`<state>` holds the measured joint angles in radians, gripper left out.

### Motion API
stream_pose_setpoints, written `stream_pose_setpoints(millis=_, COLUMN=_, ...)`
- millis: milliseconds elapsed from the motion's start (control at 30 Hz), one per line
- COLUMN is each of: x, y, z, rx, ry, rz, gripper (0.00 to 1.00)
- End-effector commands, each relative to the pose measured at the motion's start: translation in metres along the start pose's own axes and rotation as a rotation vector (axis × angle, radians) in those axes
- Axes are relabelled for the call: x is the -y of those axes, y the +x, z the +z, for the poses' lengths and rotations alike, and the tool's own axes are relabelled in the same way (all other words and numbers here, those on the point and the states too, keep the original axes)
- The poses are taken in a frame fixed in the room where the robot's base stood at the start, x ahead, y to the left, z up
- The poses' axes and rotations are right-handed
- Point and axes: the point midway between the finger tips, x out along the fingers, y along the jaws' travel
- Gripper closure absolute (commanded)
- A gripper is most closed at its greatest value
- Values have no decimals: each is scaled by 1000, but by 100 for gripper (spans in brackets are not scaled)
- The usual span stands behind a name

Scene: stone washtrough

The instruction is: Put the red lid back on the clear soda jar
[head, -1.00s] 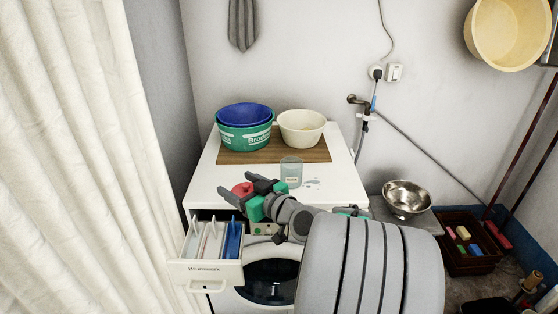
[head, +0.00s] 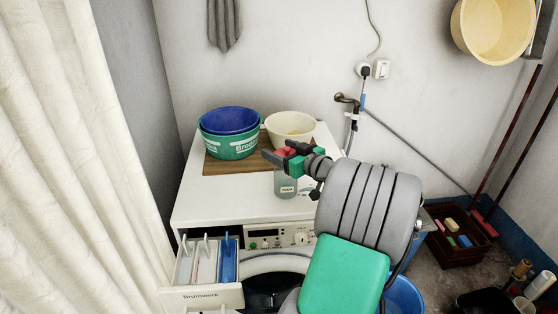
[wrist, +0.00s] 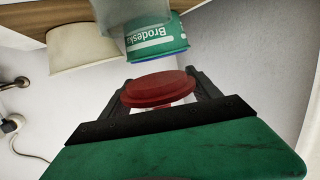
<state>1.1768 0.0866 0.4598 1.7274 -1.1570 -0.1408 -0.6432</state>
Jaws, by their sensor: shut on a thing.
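The red lid (wrist: 160,90) is between the dark fingers of my gripper (head: 284,157), which is shut on it. In the head view the lid (head: 284,151) shows only in part between the fingers. The clear soda jar (head: 286,186) stands upright on the white washing machine top, just below my gripper and the lid. In the wrist view part of a clear, greyish vessel, likely the jar (wrist: 118,14), shows at the top edge, apart from the lid. The jar's mouth is hidden behind my gripper in the head view.
Green and blue basins (head: 229,134) and a cream bowl (head: 291,128) stand on a brown board (head: 222,166) behind the jar. The detergent drawer (head: 203,295) is pulled out at the front left. The machine top left of the jar is clear.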

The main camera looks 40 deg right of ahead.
Motion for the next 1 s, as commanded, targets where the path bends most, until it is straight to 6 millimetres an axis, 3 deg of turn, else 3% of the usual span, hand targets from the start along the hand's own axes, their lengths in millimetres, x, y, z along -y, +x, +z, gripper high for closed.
stream_pose_setpoints(millis=200, x=-8, y=20, z=20, rx=1, ry=1, rz=-3, gripper=67)
stream_pose_setpoints(millis=400, x=-8, y=23, z=48, rx=0, ry=0, rz=-3, gripper=67)
stream_pose_setpoints(millis=967, x=-7, y=24, z=57, rx=-1, ry=-2, rz=-3, gripper=67)
stream_pose_setpoints(millis=1000, x=-7, y=24, z=55, rx=-1, ry=-2, rz=-3, gripper=26)
